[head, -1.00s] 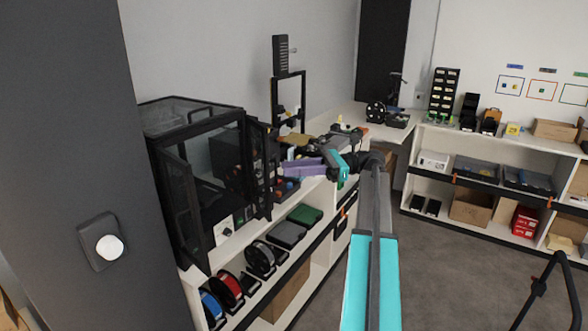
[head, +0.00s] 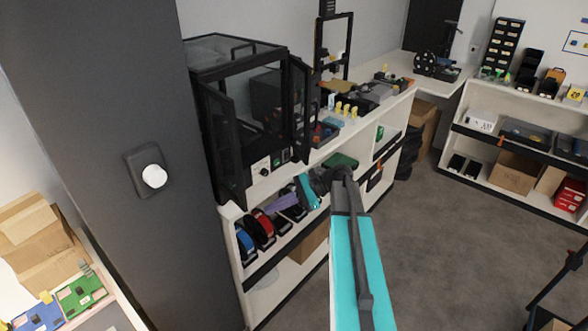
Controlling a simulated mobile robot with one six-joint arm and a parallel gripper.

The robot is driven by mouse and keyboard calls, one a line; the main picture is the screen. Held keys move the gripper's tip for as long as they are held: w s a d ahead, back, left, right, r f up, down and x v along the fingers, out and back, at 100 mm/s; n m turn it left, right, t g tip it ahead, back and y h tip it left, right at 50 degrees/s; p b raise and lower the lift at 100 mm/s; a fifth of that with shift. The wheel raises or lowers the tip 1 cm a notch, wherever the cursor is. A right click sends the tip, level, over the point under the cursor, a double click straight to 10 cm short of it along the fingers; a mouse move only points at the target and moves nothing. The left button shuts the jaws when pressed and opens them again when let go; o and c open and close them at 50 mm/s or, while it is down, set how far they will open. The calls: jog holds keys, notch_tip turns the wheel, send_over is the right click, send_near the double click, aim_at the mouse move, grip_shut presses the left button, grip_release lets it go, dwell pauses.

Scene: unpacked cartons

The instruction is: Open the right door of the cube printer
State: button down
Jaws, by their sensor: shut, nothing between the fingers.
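The cube printer (head: 237,50) is a black-framed box with clear panels, standing on the white shelf unit left of centre. Its right door (head: 300,108) stands swung outward, seen nearly edge-on. Its left door (head: 213,135) also stands swung outward at the front left. My gripper (head: 270,204), with purple fingers and a teal body, is shut and empty. It shows below and in front of the printer, apart from both doors, over the spools on the lower shelf. It hides part of that shelf.
Small parts and bins (head: 345,107) stand right of the printer. A dark pillar (head: 130,100) rises at left, with cartons (head: 35,240) beyond.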

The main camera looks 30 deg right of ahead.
jog(key=s+a+f+n+g+h, duration=0.1)
jog(key=s+a+f+n+g, duration=0.1)
jog(key=s+a+f, duration=0.45)
jog(key=s+a+f+n+g+h, duration=0.2)
jog(key=a+f+n, duration=0.1)
jog(key=f, duration=0.7)
jog(key=s+a+f+n+g+h, duration=0.1)
jog(key=s+a+f+n+g, duration=0.1)
jog(key=s+a+f, duration=0.45)
jog(key=s+f+n+g+h, duration=0.2)
jog(key=s+f+n+h, duration=0.2)
jog(key=s+f+n, duration=0.2)
jog(key=s+f+n+g+h, duration=0.2)
jog(key=s+f+n+h, duration=0.2)
jog(key=s, duration=1.1)
notch_tip(320, 180, down, 6)
jog(key=n, duration=0.3)
jog(key=shift+s+f+h+b, duration=0.2)
jog(key=shift+h+b, duration=0.1)
jog(key=shift+b, duration=0.1)
